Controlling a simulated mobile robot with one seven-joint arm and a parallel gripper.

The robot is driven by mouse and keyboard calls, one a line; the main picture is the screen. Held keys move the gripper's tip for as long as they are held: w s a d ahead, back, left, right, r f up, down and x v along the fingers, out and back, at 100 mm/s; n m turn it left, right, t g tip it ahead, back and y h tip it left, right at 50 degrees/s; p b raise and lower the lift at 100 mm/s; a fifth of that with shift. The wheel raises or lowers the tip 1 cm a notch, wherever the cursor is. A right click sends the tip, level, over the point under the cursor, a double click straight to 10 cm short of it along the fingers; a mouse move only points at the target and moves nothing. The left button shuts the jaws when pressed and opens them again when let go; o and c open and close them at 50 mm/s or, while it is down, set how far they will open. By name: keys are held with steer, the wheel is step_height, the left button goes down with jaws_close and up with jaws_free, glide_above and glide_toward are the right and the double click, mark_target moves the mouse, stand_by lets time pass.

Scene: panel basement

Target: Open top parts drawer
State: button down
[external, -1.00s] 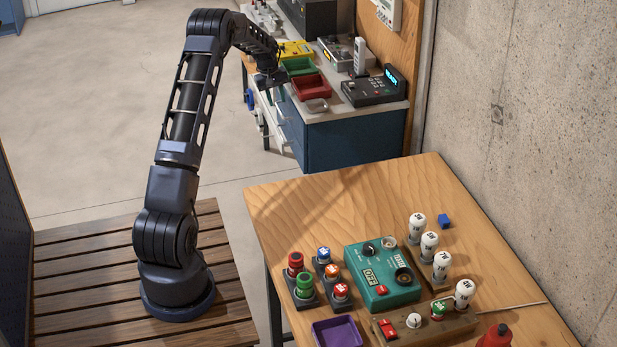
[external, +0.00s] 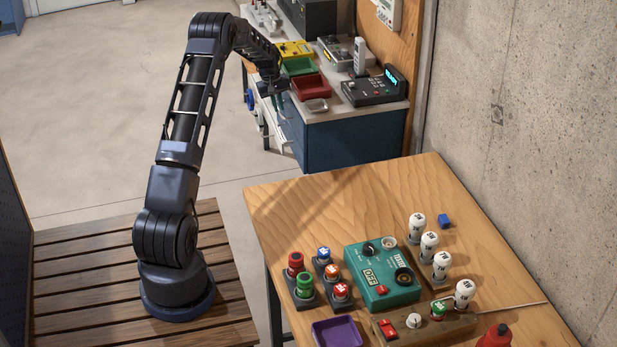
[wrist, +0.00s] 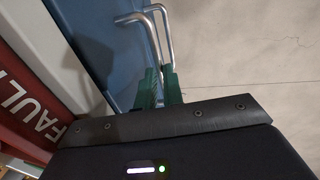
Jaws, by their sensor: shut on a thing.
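The top parts drawer shows in the wrist view as a blue front (wrist: 95,50) with a bent metal bar handle (wrist: 150,30). My gripper (wrist: 160,82) has its green fingers on either side of the handle bar and is shut on it. In the external view my gripper (external: 268,88) is at the front face of the far bench's blue cabinet (external: 345,143), below the benchtop edge. The drawer front is mostly hidden there by my arm and the viewing angle. I cannot tell how far the drawer stands out.
A red box lettered FAUL (wrist: 30,110) is close at left in the wrist view. Open floor (external: 100,120) lies before the bench.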

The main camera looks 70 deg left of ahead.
steer(key=shift+s, duration=0.1)
steer(key=s, duration=2.5)
steer(key=shift+s, duration=0.25)
steer(key=c, duration=1.5)
jaws_free()
steer(key=shift+r, duration=0.1)
steer(key=r, duration=0.3)
steer(key=s+r, duration=0.1)
steer(key=r, duration=0.3)
steer(key=s+r, duration=0.1)
steer(key=r, duration=0.2)
steer(key=shift+r, duration=0.25)
